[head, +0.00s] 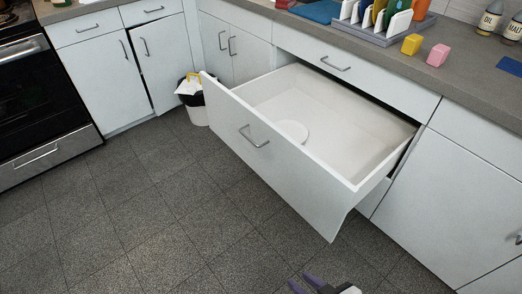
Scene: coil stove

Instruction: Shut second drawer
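The second drawer (262,150) is a large white drawer under a shallower, shut top drawer (350,75). It is pulled far out, with its bar handle (254,136) on the front panel. My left gripper is out of view.
A white bin with a black liner (197,110) stands on the floor left of the drawer. A black oven (40,95) is at far left. The counter (455,85) holds a rack, yellow and pink blocks and bottles. The dark tiled floor in front is clear.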

